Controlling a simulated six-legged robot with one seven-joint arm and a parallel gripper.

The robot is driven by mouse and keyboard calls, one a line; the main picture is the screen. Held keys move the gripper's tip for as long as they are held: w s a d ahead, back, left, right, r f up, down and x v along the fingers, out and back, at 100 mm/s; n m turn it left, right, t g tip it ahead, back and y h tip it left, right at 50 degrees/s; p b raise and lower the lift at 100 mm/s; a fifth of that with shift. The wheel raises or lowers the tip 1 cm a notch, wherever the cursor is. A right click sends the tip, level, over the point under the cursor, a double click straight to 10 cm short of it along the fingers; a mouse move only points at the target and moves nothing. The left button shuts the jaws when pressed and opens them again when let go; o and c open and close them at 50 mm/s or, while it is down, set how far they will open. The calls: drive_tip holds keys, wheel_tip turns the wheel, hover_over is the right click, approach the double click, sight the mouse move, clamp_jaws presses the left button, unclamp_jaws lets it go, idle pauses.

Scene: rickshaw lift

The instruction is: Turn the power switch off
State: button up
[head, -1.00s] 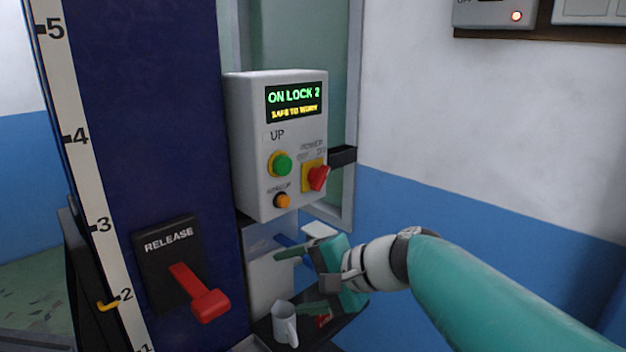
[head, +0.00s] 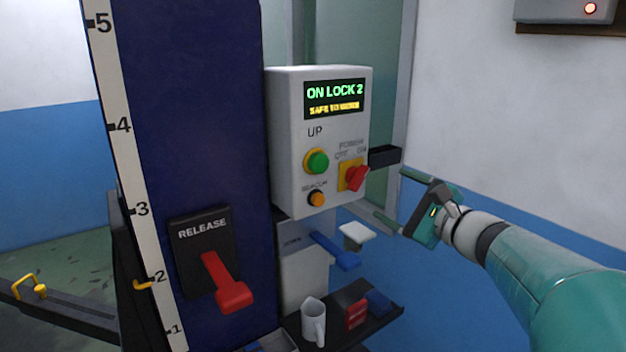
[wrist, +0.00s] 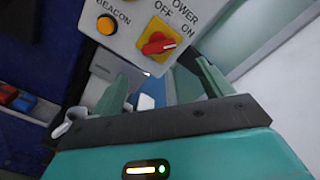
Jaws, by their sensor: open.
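The power switch is a red knob (head: 357,178) on a yellow plate at the lower right of the grey control box (head: 290,140). OFF and ON labels stand above it. In the wrist view the knob (wrist: 158,45) has its bar slanting toward the ON side. The box's screen (head: 334,99) reads "ON LOCK 2" and a yellow line below. My gripper (head: 390,195) is open and empty, to the right of and slightly below the knob, apart from it. In the wrist view the open fingers (wrist: 165,80) lie below the knob.
A green UP button (head: 317,161) and orange BEACON button (head: 316,199) sit left of the switch. A black bracket (head: 385,157) juts out to its right. Below are a blue lever (head: 335,250) and a shelf (head: 383,318) with a mug (head: 313,322). A red RELEASE lever (head: 230,288) is on the blue post.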

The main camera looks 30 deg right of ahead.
sight(363, 181)
drive_tip(key=w, duration=0.9)
drive_tip(key=shift+w+a, duration=0.2)
drive_tip(key=shift+a, duration=0.05)
drive_tip(key=c, duration=1)
